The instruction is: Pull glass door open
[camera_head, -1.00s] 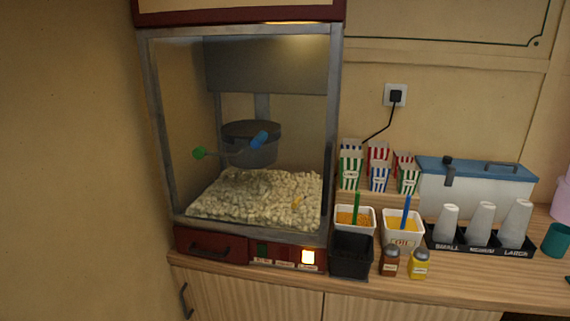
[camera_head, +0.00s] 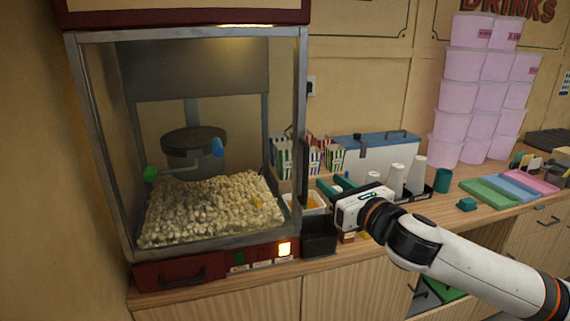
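The popcorn machine (camera_head: 186,268) stands on the counter at the left. Its glass front door (camera_head: 215,105) has a grey metal frame and looks closed. A dark upright handle (camera_head: 304,165) shows at the door's right edge. Behind the glass are a heap of popcorn (camera_head: 210,208) and a hanging kettle (camera_head: 192,143). My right gripper (camera_head: 334,187) has come in from the right. Its green fingers point left and are apart, with nothing seen between them. It is a little right of the handle, apparently not touching it. My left gripper is not in view.
Pink tubs (camera_head: 462,97) are stacked at the right.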

